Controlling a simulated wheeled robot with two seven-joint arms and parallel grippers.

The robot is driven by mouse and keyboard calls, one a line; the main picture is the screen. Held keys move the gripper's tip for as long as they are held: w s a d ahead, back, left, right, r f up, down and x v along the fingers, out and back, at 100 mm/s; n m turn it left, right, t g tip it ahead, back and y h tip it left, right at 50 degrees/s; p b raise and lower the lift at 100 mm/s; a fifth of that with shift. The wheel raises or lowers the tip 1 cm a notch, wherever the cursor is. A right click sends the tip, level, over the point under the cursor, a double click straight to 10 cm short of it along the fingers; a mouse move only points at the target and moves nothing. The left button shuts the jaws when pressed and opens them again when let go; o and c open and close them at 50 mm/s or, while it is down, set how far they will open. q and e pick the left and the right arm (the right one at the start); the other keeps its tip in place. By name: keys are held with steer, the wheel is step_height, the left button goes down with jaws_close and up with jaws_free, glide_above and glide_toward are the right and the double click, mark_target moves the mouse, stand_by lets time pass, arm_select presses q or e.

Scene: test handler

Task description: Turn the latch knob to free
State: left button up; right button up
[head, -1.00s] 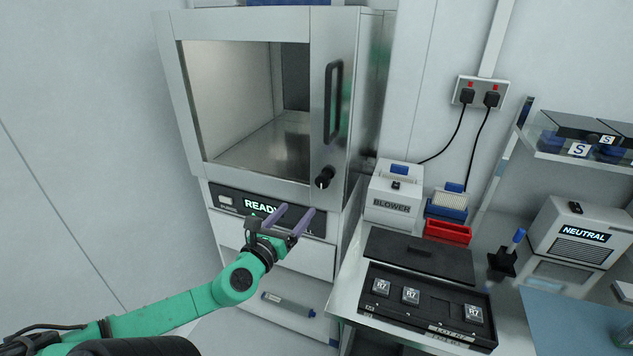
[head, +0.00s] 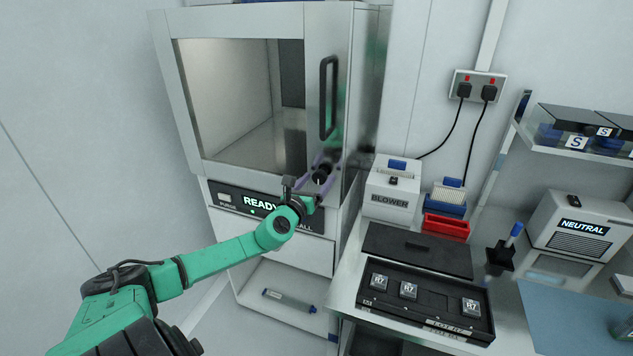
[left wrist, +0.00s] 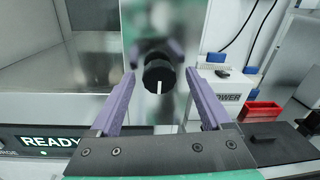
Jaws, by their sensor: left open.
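The black latch knob (head: 322,172) is on the lower right of the test handler's door frame, below the long black handle (head: 329,98). In the left wrist view the knob (left wrist: 159,77) shows a white mark pointing straight down. My left gripper (head: 322,160) is open, with its purple fingers at the knob. In the left wrist view the fingers (left wrist: 158,78) stand apart on either side of the knob, with gaps visible, and nothing is gripped. My right gripper is not in view.
The handler's READY panel (head: 262,205) is below the door. To the right, the bench holds a blower box (head: 391,198), a red bin (head: 446,226), a black tray with R7 parts (head: 440,306) and a neutral unit (head: 584,236). A grey-blue cylinder (head: 288,300) lies on the lower shelf.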

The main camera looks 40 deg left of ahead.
arm_select(q)
steer(key=shift+s+a, duration=0.1)
steer(key=c, duration=1)
jaws_close()
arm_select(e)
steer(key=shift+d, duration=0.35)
